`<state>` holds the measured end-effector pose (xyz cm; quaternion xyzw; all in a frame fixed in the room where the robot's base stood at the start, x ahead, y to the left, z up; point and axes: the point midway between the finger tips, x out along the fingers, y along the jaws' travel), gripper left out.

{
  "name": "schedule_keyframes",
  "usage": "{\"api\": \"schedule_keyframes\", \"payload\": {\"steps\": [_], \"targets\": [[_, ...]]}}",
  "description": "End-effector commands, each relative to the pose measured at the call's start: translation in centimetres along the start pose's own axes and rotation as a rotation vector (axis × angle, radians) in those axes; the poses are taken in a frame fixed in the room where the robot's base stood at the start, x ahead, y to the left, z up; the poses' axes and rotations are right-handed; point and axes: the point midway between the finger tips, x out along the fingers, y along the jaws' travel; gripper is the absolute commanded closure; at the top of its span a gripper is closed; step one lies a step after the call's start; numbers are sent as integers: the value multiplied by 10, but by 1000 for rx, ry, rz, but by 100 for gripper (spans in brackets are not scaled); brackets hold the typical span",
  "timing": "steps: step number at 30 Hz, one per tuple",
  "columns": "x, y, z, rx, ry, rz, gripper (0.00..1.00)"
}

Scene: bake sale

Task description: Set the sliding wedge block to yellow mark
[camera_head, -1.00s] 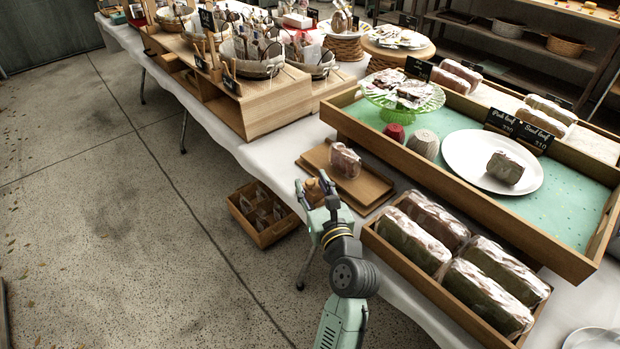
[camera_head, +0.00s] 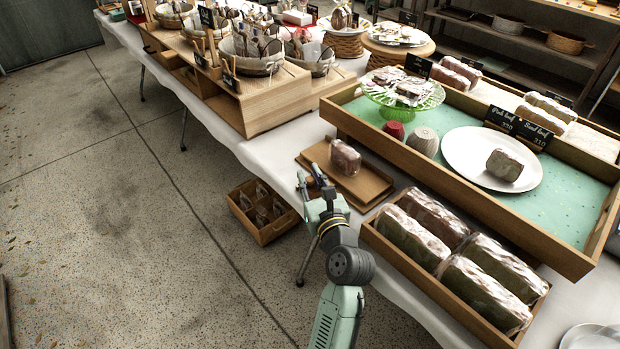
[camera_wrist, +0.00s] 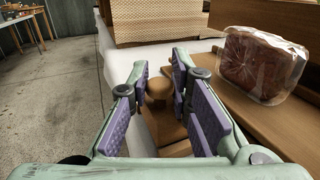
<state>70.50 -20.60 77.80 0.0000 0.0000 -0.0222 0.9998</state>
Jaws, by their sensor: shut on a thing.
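A wooden block with a round knob (camera_wrist: 157,88) sits between my fingers in the wrist view; I take it for the sliding wedge block (camera_wrist: 168,128). My gripper (camera_wrist: 161,76) has its purple pads on either side of the knob and is shut on it. In the head view my gripper (camera_head: 309,176) is at the near edge of the wooden board (camera_head: 372,187), and hides most of the block. A wrapped loaf (camera_head: 345,157) rests on the board, to the right of my fingers in the wrist view (camera_wrist: 262,65). I cannot make out a yellow mark.
A tray of wrapped loaves (camera_head: 378,243) stands right of my gripper. A large green-lined tray (camera_head: 572,190) lies behind it. A wooden stand with baskets (camera_head: 268,105) is farther back. A small crate (camera_head: 268,232) sits low beside the table. Floor at left is clear.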

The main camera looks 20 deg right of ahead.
Motion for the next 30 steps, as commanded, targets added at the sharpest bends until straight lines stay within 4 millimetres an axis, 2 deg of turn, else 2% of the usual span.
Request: {"api": "schedule_keyframes", "payload": {"steps": [17,25,30], "targets": [[0,0,0,0,0,0,100],[8,-21,3,1,1,-2,100],[8,-22,0,-1,0,-2,100]]}}
